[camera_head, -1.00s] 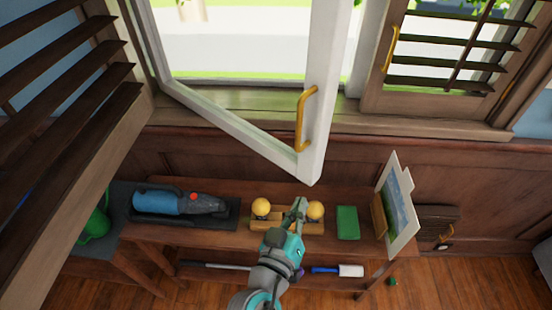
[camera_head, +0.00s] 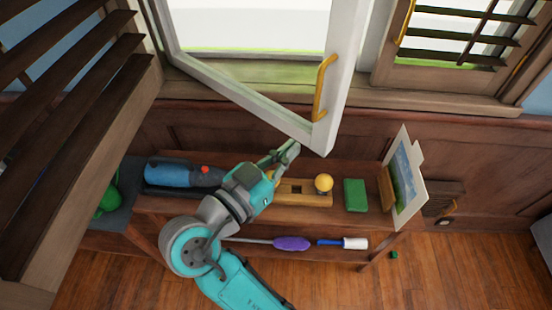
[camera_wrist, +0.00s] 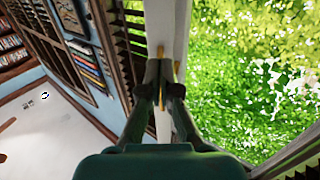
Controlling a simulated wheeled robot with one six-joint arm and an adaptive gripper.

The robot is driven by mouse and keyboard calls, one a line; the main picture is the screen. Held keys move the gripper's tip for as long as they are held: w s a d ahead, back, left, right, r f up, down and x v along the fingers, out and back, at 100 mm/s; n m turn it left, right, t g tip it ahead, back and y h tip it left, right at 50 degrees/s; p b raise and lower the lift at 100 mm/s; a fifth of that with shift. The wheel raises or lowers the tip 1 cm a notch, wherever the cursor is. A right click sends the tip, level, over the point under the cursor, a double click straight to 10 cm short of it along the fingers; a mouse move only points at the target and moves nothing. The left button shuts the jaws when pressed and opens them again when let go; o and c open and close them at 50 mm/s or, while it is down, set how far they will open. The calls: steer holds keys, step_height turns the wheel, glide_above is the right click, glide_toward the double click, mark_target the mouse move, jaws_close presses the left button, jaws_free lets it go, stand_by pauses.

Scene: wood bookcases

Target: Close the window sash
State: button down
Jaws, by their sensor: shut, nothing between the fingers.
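The white window sash (camera_head: 335,60) stands open, swung inward, its free lower corner jutting over the low table. A yellow handle (camera_head: 320,90) is mounted on its free upright. My gripper (camera_head: 292,147) is shut and empty, just left of and below that corner in the head view. In the wrist view my shut fingers (camera_wrist: 164,75) point along the white sash upright (camera_wrist: 167,22). They cover most of the yellow handle, of which small parts show (camera_wrist: 160,50). Whether the fingers touch the sash, I cannot tell.
The low wooden table (camera_head: 340,170) below holds a blue tool (camera_head: 180,174), a yellow ball (camera_head: 324,182) on a wooden block, a green box (camera_head: 355,194) and a standing picture (camera_head: 405,180). Louvred shutters flank the window, at left (camera_head: 80,150) and right (camera_head: 455,40).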

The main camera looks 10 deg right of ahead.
mark_target(323, 120)
steer(key=x, duration=0.8)
steer(key=shift+w+d, duration=0.2)
steer(key=shift+d, duration=0.15)
